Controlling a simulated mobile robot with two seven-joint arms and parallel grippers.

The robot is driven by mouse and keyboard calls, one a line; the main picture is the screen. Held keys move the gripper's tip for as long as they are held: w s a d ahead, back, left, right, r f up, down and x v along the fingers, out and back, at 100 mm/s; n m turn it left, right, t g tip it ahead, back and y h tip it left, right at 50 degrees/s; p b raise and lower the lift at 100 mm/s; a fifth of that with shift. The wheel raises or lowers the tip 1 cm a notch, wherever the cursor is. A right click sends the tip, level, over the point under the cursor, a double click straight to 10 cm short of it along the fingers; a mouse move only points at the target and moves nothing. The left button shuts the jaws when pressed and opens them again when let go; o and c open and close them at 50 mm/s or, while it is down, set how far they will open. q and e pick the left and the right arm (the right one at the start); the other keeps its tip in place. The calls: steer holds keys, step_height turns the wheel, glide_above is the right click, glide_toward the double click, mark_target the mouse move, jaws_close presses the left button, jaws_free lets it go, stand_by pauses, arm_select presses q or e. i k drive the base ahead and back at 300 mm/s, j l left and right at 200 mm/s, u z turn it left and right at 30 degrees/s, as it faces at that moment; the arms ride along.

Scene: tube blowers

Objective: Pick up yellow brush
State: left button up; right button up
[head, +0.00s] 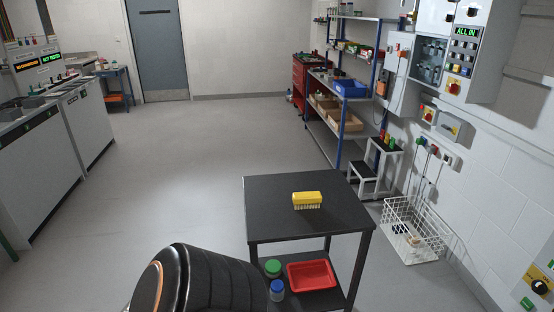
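The yellow brush (307,199) lies on the black top of a small table (272,212), right of the middle in the head view. It has a yellow block back and pale bristles facing down. Nothing touches it except the tabletop. A dark ribbed arm part of mine shows at the bottom, left of the table and apart from the brush. Neither of my grippers shows in this view.
The table's lower shelf holds a red tray (311,275) and jars with green (272,268) and blue (277,287) lids. A white wire basket (412,232) and a step stool (376,172) stand to the right. Floor (190,170) is open on the left.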

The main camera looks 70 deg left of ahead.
mark_target(310, 199)
steer(key=u, duration=2.05)
steer(key=z, duration=1.75)
steer(key=u, duration=1.75)
steer(key=i+j, duration=0.35)
steer(key=j, duration=0.2)
